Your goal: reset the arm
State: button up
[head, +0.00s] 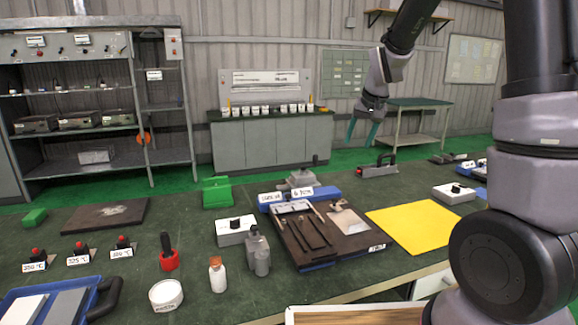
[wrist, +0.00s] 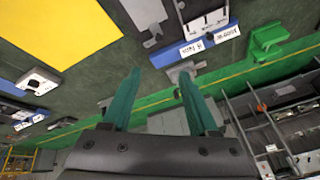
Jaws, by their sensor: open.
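My gripper (head: 363,130) is raised above the far part of the workbench (head: 340,278) in the head view, with its teal fingers pointing down. In the wrist view the two teal fingers (wrist: 157,98) are spread apart with nothing between them. My gripper is open, empty and clear of every object. My arm rises at the right of the head view and reaches over to the gripper.
A yellow sheet (head: 413,226) and a dark tray of tools (head: 345,250) lie below on the bench. A green block (head: 216,191), bottles and a red-based tool (head: 168,256) stand to the left. Shelves (head: 95,95) stand behind. The air around my gripper looks free.

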jog(key=s+d+r+t, duration=0.1)
jog(key=s+r, duration=0.5)
jog(key=s, duration=0.7)
jog(key=s+d+r+m+t, duration=0.1)
jog(key=s+d+r, duration=0.1)
jog(key=s+r, duration=0.5)
jog(key=shift+s+m+y, duration=0.3)
jog(key=shift+s+y, duration=0.1)
jog(key=shift+s, duration=2.95)
jog(key=shift+r, duration=0.1)
